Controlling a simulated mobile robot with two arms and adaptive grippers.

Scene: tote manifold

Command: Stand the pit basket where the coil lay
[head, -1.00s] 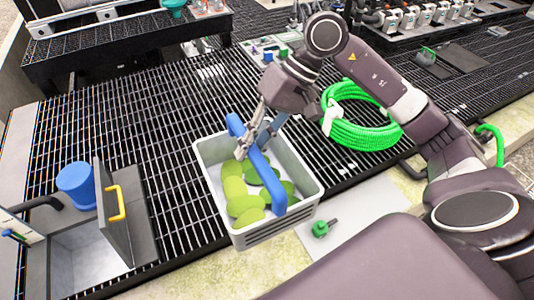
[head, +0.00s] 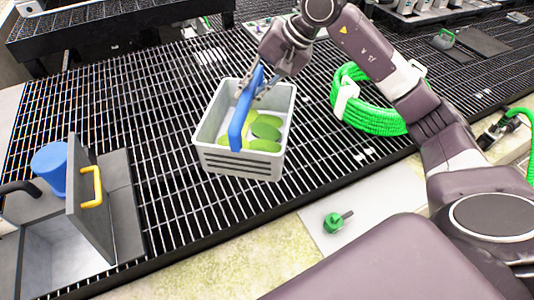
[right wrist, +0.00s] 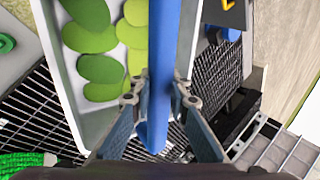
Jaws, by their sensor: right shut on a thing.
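The pit basket (head: 275,105) is a pale grey crate with a blue handle (head: 238,125) and several flat green discs inside. My right gripper (head: 262,88) is shut on the handle, and the basket hangs upright, slightly turned, over the black grating. Whether its base touches the grating I cannot tell. In the right wrist view the fingers (right wrist: 158,98) close on the blue handle (right wrist: 160,60) from both sides. The green hose coil (head: 375,120) lies on the grating to the right of the basket, partly behind my right arm. My left gripper is not in view.
An open pit (head: 65,255) with a raised grey lid (head: 88,200) and yellow handle is at the left, beside a blue bucket (head: 50,168). A green valve (head: 334,222) lies on a pale plate in front. The grating (head: 130,90) left of the basket is clear.

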